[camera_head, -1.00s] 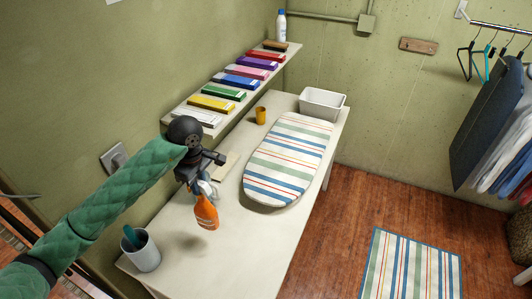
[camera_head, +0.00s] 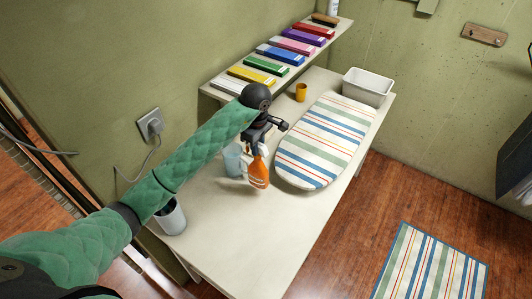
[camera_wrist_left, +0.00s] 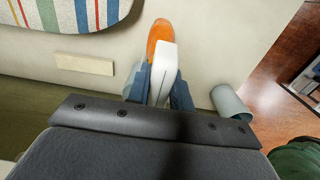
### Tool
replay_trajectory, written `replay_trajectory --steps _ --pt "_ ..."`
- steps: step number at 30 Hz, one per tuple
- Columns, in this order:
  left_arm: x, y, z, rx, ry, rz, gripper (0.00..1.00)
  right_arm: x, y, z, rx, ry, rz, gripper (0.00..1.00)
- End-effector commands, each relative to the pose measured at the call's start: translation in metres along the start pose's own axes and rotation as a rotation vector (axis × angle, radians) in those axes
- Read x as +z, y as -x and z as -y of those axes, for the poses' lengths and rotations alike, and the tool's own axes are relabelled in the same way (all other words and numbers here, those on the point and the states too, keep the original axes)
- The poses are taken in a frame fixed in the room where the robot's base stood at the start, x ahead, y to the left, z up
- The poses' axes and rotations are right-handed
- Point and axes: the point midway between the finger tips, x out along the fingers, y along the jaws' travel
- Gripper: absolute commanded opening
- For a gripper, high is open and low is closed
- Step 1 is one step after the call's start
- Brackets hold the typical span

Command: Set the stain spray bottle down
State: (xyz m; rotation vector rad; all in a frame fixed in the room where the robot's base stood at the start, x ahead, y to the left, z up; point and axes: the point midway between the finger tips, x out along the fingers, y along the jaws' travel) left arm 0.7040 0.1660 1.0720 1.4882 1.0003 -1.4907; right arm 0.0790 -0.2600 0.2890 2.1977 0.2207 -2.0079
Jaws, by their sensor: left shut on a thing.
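The stain spray bottle (camera_head: 258,173) has an orange body and a white spray head. It hangs roughly upright over the white table (camera_head: 248,235), left of the ironing board. My left gripper (camera_head: 257,150) is shut on its white top. In the left wrist view the bottle (camera_wrist_left: 159,35) shows its white head between my gripper's blue fingers (camera_wrist_left: 160,88). I cannot tell whether its base touches the table. My right gripper is not in view.
A striped ironing board (camera_head: 325,140) lies right of the bottle. A grey cup (camera_head: 172,218) stands at the table's near left. A yellow cup (camera_head: 301,92) and white bin (camera_head: 368,87) stand farther back. A shelf (camera_head: 222,88) with coloured boxes runs above. The table's front is clear.

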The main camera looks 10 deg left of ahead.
Motion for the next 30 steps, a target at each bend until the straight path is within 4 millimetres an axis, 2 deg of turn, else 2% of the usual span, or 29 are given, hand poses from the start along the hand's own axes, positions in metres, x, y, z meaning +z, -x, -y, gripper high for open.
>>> replay_trajectory --steps 4,9,14,24,30 --pt "0.007 -0.010 -0.017 0.000 0.000 0.003 0.00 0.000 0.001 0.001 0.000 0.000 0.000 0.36" --pt "0.010 -0.017 -0.029 0.000 0.000 0.001 0.00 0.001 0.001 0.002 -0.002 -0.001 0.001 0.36" --pt "0.011 -0.022 -0.031 0.000 -0.001 0.002 0.00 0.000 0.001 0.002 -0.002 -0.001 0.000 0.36" --pt "0.011 -0.054 -0.030 -0.001 -0.001 0.002 0.00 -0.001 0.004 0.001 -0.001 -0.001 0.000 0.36" --pt "0.010 -0.058 -0.030 0.001 -0.001 0.000 0.00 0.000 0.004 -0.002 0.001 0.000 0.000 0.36"
